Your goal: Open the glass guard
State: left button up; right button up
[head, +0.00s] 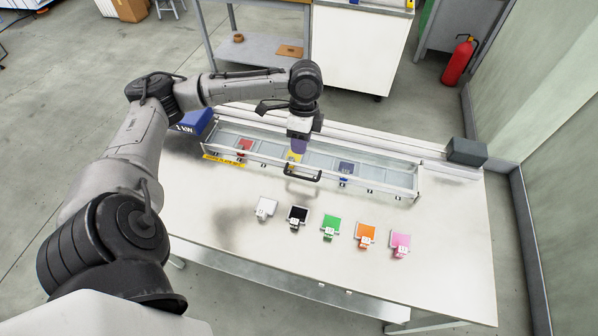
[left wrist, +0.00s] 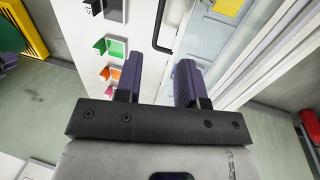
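The glass guard (head: 385,178) is a long clear panel along the front of the gantry on the white table. It looks shut, with red, yellow and blue pieces showing behind it. Its black bar handle (head: 302,175) sits at the middle of the front edge. My left gripper (head: 299,149) points down just above and behind the handle in the head view. In the left wrist view, its purple fingers (left wrist: 159,68) are apart with nothing between them. The handle (left wrist: 156,38) shows there beyond the fingertips, not gripped. My right gripper is in neither view.
White, black, green (head: 330,228), orange and pink (head: 400,243) pieces lie in a row on the table (head: 440,260) in front of the guard. A blue box (head: 192,125) stands at the gantry's left end, a dark grey block (head: 466,151) at its right.

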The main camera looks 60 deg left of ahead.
aim_at(307, 157)
pick_arm(q)
jog(key=b+x, duration=0.2)
jog(key=x, duration=0.8)
jog(key=shift+f, duration=0.35)
jog(key=shift+c, duration=0.5)
grip_shut()
